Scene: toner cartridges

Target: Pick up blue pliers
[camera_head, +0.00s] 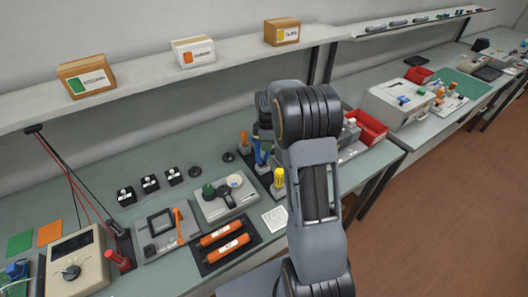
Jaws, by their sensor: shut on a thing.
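The blue pliers (259,155) stand on the bench just left of my arm, with only the blue handles showing clearly. My gripper (264,139) is small and dark in this view, and comes down over the pliers from above. It is shut on the blue pliers. The fingertips are partly hidden by my own arm links, and I cannot tell whether the pliers are lifted or still in their holder.
An orange-handled tool (243,138) and a yellow-handled tool (279,178) stand close on either side. Red bins (370,127) lie right behind my arm. A shelf (230,53) with boxes runs above. Orange cartridges (221,232) lie on a dark mat at the front.

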